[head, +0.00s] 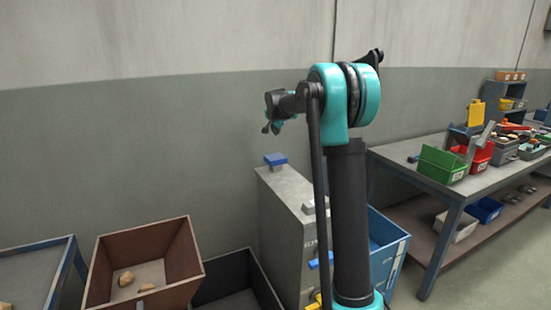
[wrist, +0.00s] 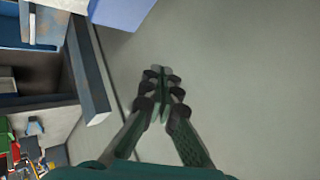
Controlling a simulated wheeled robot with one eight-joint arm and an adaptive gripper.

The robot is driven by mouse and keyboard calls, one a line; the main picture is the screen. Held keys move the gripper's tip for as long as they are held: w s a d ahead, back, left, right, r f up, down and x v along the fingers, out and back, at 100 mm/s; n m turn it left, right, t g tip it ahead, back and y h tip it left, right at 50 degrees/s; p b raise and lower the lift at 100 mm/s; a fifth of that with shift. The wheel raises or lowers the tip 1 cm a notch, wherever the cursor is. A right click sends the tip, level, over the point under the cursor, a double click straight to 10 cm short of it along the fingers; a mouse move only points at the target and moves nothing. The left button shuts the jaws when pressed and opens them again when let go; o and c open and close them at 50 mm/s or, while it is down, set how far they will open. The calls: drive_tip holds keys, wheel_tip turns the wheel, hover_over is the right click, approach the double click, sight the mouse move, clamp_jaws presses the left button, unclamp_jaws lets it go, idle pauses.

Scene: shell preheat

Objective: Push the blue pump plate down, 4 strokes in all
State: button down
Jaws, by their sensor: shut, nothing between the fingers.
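The blue pump plate (head: 275,159) sits on top of a grey metal cabinet (head: 283,195), at its back left end in the head view. My gripper (head: 270,128) shows above the plate in the head view, with a visible gap between them. In the wrist view my gripper (wrist: 160,72) is shut, fingertips together, with nothing between them. A blue shape is cut off at the top of the wrist view; I cannot tell whether it is the plate.
A brown bin (head: 150,262) with several tan pieces and a dark bin (head: 235,285) stand left of the cabinet. A blue bin (head: 388,250) is on its right. A workbench (head: 420,180) with coloured bins stands at right. A wall (head: 150,130) is behind.

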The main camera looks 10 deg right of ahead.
sight(276, 157)
drive_tip(key=shift+f, duration=0.15)
drive_tip(key=shift+f, duration=4.3)
drive_tip(key=shift+f, duration=0.1)
drive_tip(key=shift+f, duration=0.3)
drive_tip(key=shift+f, duration=1.7)
drive_tip(key=shift+r, duration=2.1)
drive_tip(key=shift+r, duration=0.1)
